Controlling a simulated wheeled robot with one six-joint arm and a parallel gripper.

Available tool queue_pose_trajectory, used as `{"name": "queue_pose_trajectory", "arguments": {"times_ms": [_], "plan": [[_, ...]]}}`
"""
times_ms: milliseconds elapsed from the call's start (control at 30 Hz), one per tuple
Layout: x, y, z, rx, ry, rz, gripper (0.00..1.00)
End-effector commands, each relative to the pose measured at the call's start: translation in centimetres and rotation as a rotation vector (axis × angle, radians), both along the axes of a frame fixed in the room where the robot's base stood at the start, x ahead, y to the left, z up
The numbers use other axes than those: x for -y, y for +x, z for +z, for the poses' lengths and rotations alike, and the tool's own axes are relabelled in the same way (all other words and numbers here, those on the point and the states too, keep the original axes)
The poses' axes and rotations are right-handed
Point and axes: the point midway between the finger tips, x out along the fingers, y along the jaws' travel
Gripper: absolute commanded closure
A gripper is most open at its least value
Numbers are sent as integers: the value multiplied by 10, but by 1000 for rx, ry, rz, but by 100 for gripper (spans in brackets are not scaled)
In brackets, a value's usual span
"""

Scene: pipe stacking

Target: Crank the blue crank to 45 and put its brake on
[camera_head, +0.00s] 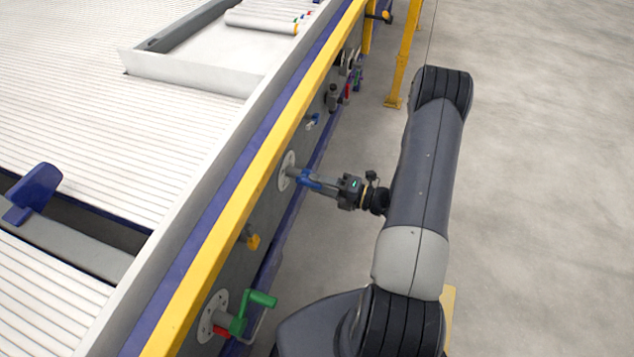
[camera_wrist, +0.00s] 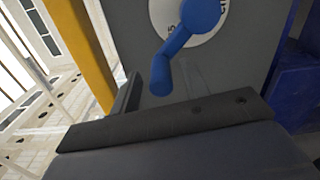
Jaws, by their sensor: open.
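The blue crank (camera_head: 309,180) sits on a round white dial (camera_head: 287,171) on the machine's side panel. In the wrist view the crank (camera_wrist: 178,45) has its arm slanting down-left to a round handle (camera_wrist: 160,76), and part of the dial (camera_wrist: 212,30) shows behind. The dial's number is not readable. My gripper (camera_head: 336,187) is open at the crank's handle end. In the wrist view the handle is close to the dark jaws; I cannot tell whether they touch. A small blue-and-white lever (camera_head: 312,121) is farther along the panel; I cannot tell whether it is the brake.
A green crank (camera_head: 258,301) with a red part (camera_head: 222,332) is on the near panel, with a yellow lever (camera_head: 250,240) beyond it. More fittings (camera_head: 345,92) are farther along. A yellow rail (camera_head: 262,160) runs above the panel. Open floor (camera_head: 540,200) is to the right.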

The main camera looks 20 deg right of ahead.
Motion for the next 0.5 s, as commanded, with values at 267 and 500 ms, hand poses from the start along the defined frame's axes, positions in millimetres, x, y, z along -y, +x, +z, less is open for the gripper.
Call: {"name": "queue_pose_trajectory", "arguments": {"times_ms": [267, 500], "plan": [[40, -28, 0, 1, 1, -8, 57], [68, -48, 0, 1, 0, -5, 57]]}}
